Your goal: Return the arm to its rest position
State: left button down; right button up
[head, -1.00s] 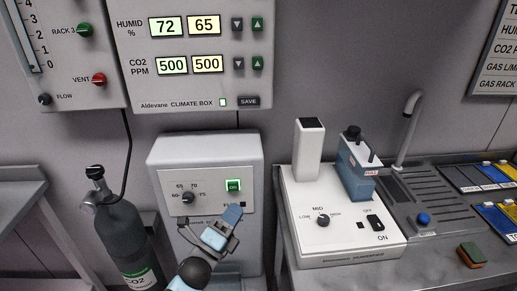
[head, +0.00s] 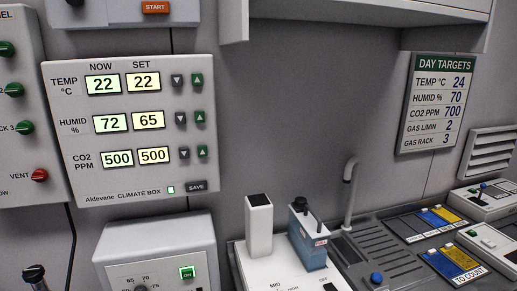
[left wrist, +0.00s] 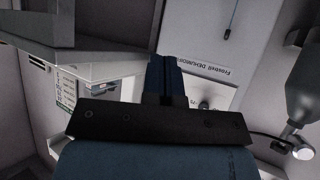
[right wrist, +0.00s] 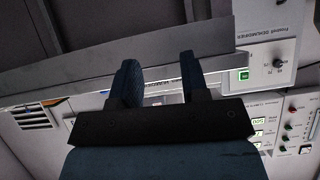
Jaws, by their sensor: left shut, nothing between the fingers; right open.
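My left gripper (left wrist: 165,78) shows in the left wrist view with its fingers together and nothing between them. The white dehumidifier (left wrist: 222,98) with its knob lies beyond it, apart as far as I can see. My right gripper (right wrist: 158,75) shows in the right wrist view with its fingers apart and the gap empty. A grey surface edge (right wrist: 60,85) runs behind its fingers. Neither gripper nor arm shows in the head view. There, the dehumidifier (head: 155,250) is at the lower left with its green switch lit.
The climate box (head: 130,185) reads 22, 72 and 500. The white humidifier (head: 255,272) with a blue tank stands at the bottom middle, beside a sink drainer (head: 375,262). A day targets sign (head: 438,105) hangs on the wall. A dark gas bottle (left wrist: 308,95) is at the left wrist view's right edge.

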notch_tip(320, 180, up, 12)
jog(key=s+d+p, duration=0.1)
jog(key=p, duration=1.4)
jog(key=shift+d+f, duration=0.15)
jog(key=shift+d, duration=0.05)
jog(key=shift+s, duration=0.1)
